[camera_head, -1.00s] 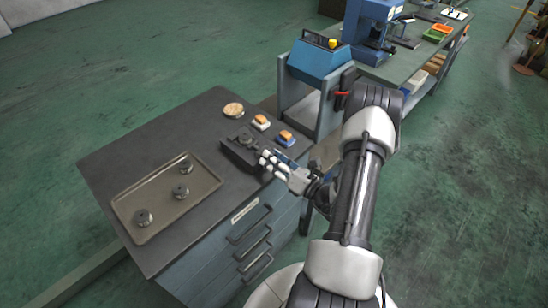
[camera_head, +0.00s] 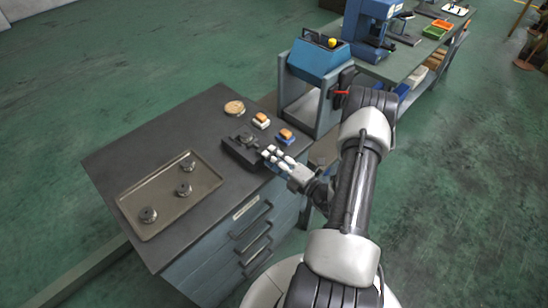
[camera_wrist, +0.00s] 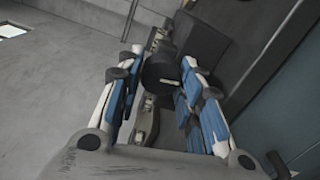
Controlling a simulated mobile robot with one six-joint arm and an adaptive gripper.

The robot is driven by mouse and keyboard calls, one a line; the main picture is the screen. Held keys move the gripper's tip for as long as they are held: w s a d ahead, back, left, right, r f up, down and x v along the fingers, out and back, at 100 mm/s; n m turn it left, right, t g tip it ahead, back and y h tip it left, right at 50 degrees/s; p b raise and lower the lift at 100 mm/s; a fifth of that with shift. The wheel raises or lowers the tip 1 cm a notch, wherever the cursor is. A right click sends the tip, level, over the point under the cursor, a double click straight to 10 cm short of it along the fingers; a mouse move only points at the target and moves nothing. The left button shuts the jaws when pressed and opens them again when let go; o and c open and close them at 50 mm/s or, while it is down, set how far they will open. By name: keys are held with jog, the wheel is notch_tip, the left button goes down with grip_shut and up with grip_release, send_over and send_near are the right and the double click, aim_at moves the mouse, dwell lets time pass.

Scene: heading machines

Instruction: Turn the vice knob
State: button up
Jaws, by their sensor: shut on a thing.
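The dark vice (camera_head: 238,155) sits on the right edge of the grey cabinet top, with a round part on top of it. My gripper (camera_head: 270,155) reaches in from the right at the vice's near right end. In the wrist view, a dark round vice knob (camera_wrist: 160,70) sits between the two fingers of my gripper (camera_wrist: 160,62), which have blue pads. The fingers are shut on the knob, one on each side. The head view hides the knob behind the fingers. The vice body (camera_wrist: 200,38) lies beyond the knob.
A tray (camera_head: 130,205) with several dark round parts lies left on the cabinet top (camera_head: 110,165). A round tan item (camera_head: 234,107) and two small orange-topped blocks (camera_head: 261,118) (camera_head: 286,134) stand behind the vice. A blue machine (camera_head: 320,60) stands behind the cabinet.

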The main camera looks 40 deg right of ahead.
jog(key=shift+m, duration=0.3)
dwell(0.4)
jog(key=o, duration=1.1)
jog(key=shift+c, duration=0.2)
jog(key=shift+s, duration=0.1)
jog(key=s, duration=1.2)
jog(key=shift+d, duration=0.45)
jog(key=shift+w, duration=0.15)
